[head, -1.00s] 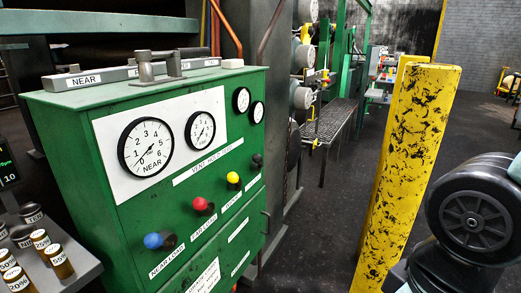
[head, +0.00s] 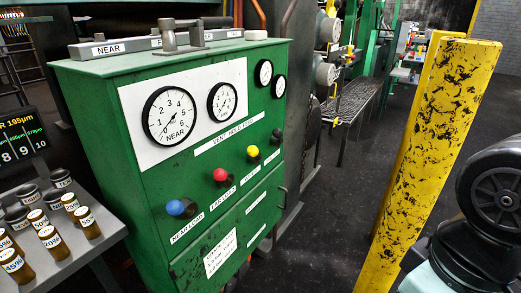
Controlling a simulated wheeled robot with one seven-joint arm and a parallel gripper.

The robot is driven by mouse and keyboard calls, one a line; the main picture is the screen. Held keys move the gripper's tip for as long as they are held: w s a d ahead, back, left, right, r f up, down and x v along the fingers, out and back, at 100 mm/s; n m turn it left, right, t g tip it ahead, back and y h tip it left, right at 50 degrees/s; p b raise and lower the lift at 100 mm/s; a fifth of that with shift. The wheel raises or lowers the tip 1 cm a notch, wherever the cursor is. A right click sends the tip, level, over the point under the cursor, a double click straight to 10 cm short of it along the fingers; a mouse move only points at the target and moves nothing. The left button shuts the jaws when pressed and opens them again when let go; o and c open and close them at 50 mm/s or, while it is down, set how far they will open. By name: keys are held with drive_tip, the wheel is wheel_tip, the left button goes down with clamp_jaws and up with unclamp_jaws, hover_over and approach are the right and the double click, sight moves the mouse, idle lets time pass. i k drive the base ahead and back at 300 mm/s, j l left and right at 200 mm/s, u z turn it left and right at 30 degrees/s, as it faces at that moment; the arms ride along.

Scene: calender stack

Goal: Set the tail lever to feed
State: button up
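A green control cabinet (head: 127,110) stands left of centre in the head view. Its front carries a row of knob-ended levers: blue (head: 176,207), red (head: 220,174), yellow (head: 253,151) and black (head: 277,133). The blue one is labelled NEAR LOAD and the red one FAR LOAD. The labels by the yellow and black knobs are too small to read, so I cannot tell for sure which lever is the tail lever or how it is set. A part of my arm shows at the right edge, well apart from the cabinet. My gripper is not in view.
Dial gauges sit on a white plate (head: 201,82) above the levers. A shelf (head: 110,228) with several labelled canisters and a screen (head: 20,140) stand at left. A scuffed yellow post (head: 446,150) rises at right. Dark floor (head: 330,215) lies clear between cabinet and post.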

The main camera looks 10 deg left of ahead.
sight(277, 132)
drive_tip(key=i+j+z, duration=0.1)
drive_tip(key=i+j, duration=0.65)
